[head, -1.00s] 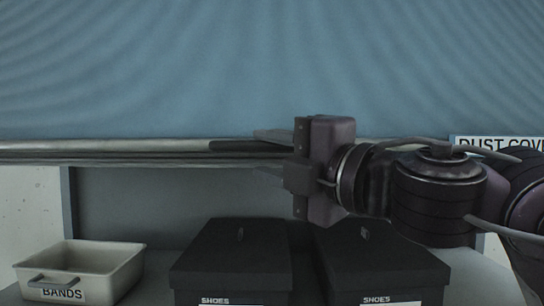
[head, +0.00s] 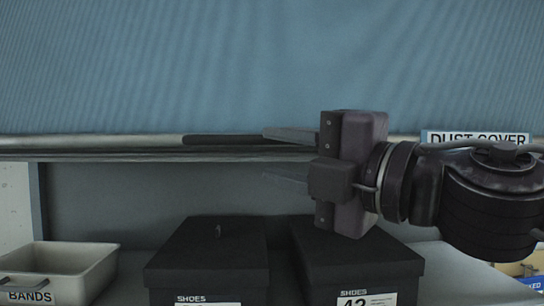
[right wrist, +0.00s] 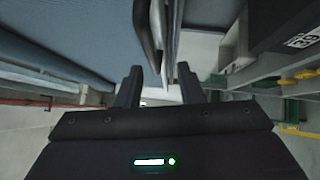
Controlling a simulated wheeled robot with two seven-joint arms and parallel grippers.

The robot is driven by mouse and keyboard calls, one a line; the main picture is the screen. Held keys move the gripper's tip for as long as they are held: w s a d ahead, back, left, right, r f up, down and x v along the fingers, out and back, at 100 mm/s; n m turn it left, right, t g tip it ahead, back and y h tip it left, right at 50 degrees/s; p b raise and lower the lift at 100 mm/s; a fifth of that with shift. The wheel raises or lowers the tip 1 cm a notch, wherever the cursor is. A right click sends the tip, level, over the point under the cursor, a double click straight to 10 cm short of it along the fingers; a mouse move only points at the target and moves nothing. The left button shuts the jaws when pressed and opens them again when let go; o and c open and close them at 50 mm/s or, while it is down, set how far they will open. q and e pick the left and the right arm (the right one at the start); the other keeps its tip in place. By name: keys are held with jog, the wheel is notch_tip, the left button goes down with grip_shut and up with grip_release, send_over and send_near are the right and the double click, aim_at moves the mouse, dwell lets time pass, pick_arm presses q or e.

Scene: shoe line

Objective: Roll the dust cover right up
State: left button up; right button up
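The dust cover (head: 250,70) is a blue, finely ribbed sheet hanging across the upper part of the head view. A pale bar (head: 90,142) runs along its lower edge, with a dark grip (head: 225,140) near the middle. My right gripper (head: 267,156) is open at the bar, one finger at the height of the grip and one below it. In the right wrist view its open fingers (right wrist: 160,70) stand either side of the dark grip's near end (right wrist: 146,35). Whether they touch it I cannot tell. My left gripper is not in view.
Below the cover is an open shelf bay. Two dark shoe boxes (head: 208,255) (head: 350,258) stand on its floor. A pale bands tray (head: 75,268) stands at the left. A dust cover sign (head: 475,137) is at the right, partly behind my arm.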

aim_at(258, 139)
jog(key=shift+v, duration=1.4)
jog(key=shift+b, duration=0.3)
jog(key=p+x, duration=0.2)
jog(key=x, duration=0.1)
jog(key=r+p+x, duration=0.1)
jog(key=x, duration=0.3)
jog(key=shift+w+r+p, duration=0.2)
jog(key=shift+w+p, duration=0.1)
jog(key=shift+p, duration=0.05)
jog(key=shift+w+a, duration=0.45)
jog(key=shift+w, duration=0.05)
jog(key=shift+d, duration=0.1)
grip_shut()
